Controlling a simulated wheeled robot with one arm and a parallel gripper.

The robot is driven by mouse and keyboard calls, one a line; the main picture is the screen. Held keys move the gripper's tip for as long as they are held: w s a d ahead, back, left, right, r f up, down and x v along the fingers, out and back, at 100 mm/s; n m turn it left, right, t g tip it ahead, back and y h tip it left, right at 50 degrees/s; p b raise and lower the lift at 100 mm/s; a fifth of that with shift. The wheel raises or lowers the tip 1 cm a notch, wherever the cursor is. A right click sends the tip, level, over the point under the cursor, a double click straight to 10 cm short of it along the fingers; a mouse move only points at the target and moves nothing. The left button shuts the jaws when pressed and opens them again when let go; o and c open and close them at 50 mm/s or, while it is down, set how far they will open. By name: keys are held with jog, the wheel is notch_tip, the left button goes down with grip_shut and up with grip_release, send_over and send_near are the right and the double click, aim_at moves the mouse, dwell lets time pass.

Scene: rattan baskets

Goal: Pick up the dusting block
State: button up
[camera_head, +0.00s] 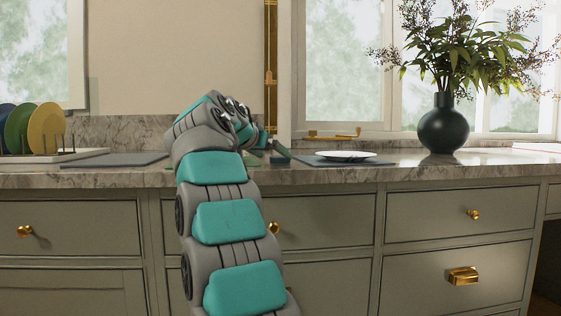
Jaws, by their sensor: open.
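A small dark blue-green piece (281,152) shows at the counter just right of the end of my arm; it may be the dusting block, but it is too small and too covered to be sure. My gripper (268,143) is at the far end of my bent arm, low over the counter, mostly hidden behind my own links. It is open, close to this small piece on its left side. I cannot tell whether they touch.
The marble counter (420,174) holds a grey mat (115,160) and a rack of colored plates (47,128) at left. A white plate (345,156) lies on a dark mat (310,161) right of my gripper. A dark vase (444,128) with foliage stands further right.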

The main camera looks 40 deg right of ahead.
aim_at(278, 157)
jog(key=x, duration=0.3)
jog(key=shift+w+d+f, duration=0.15)
jog(key=shift+d, duration=0.1)
jog(key=shift+c, duration=0.2)
jog(key=c, duration=1.4)
jog(key=shift+r, duration=0.2)
